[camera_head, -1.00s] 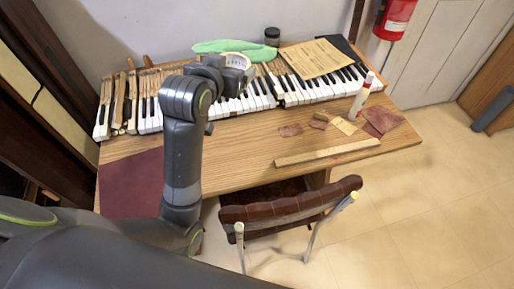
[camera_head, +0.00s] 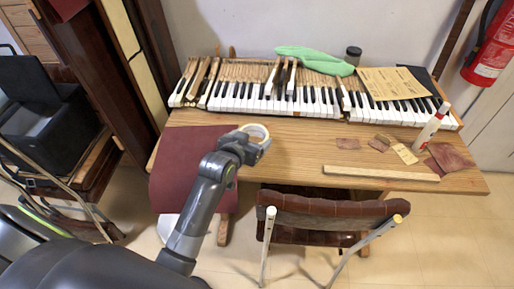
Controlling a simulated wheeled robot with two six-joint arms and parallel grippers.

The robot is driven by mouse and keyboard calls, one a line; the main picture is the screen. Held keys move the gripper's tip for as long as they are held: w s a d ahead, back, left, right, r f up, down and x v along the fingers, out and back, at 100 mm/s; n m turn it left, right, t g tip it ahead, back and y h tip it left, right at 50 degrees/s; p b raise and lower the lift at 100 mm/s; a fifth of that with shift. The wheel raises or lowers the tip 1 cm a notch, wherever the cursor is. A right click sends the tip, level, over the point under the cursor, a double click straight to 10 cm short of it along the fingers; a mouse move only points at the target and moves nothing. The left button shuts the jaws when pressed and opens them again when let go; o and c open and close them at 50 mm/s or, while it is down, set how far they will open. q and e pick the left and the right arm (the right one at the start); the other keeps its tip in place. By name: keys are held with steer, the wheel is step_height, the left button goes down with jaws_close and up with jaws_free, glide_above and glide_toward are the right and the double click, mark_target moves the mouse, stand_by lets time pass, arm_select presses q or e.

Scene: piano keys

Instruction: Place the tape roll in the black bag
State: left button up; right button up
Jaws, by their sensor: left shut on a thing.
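My left gripper (camera_head: 257,147) is shut on the tape roll (camera_head: 254,129), a pale ring. It holds the roll near the right edge of the dark red mat, in front of the piano keys. Part of the ring is hidden by the gripper. A black open-topped container (camera_head: 48,128), seemingly the black bag, stands at the far left, well apart from the gripper. Its raised flap or lid (camera_head: 24,80) leans at its back. My right gripper is not in view.
The wooden table (camera_head: 300,150) carries piano keys (camera_head: 290,100), a green cloth (camera_head: 312,60), a white bottle (camera_head: 432,128) and a wooden strip (camera_head: 380,173). A chair (camera_head: 325,212) stands in front. A dark wooden upright (camera_head: 95,60) rises between table and container.

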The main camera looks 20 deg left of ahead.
arm_select(q)
steer(key=shift+f, duration=1.9)
steer(key=shift+f, duration=0.15)
steer(key=o, duration=0.9)
